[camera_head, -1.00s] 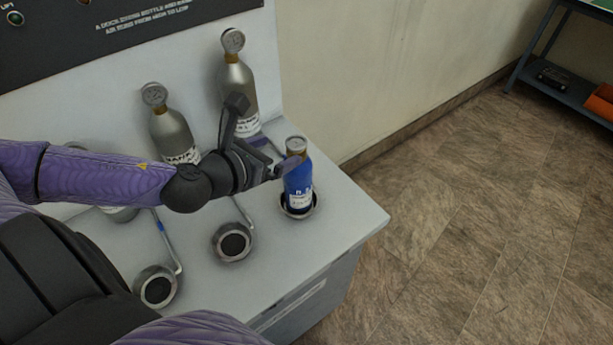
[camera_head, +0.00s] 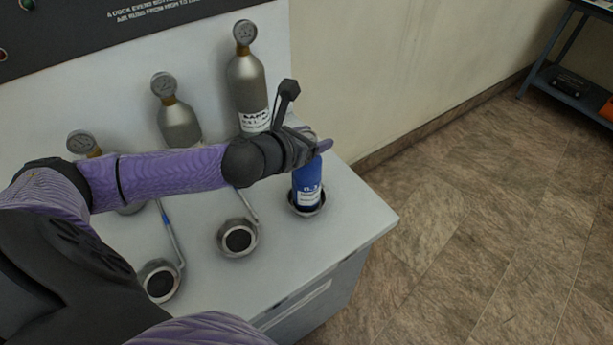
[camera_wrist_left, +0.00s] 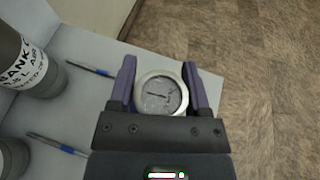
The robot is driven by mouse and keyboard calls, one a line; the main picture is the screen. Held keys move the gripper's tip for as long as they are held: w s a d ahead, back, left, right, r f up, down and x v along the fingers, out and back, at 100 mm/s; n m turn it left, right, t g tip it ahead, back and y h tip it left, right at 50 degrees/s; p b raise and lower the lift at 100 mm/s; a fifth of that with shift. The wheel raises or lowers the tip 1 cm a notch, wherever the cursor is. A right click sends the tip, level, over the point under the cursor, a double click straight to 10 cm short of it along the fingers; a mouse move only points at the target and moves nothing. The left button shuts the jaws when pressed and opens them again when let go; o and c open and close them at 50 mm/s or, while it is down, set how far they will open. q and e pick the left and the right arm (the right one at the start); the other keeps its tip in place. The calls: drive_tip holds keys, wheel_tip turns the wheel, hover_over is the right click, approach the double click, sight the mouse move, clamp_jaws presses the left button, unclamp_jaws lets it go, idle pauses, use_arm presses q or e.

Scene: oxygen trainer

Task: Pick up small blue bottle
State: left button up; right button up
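The small blue bottle (camera_head: 307,184) stands upright in the round holder at the right end of the white bench. In the head view its top is hidden behind my left gripper (camera_head: 322,146). In the left wrist view the bottle's round gauge top (camera_wrist_left: 160,93) sits between the two purple fingers of my left gripper (camera_wrist_left: 160,82). The fingers are apart, one on each side of the gauge, close to its rim; firm contact cannot be made out. My right gripper is not in either view.
Several grey bottles with gauges, such as the tall one (camera_head: 247,84), stand along the back of the bench (camera_head: 285,248). Empty round holders (camera_head: 238,238) with thin pipes sit in front. A blue shelf (camera_head: 566,82) stands far right. The floor to the right is clear.

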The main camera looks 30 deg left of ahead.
use_arm(q)
clamp_jaws()
idle(1.1)
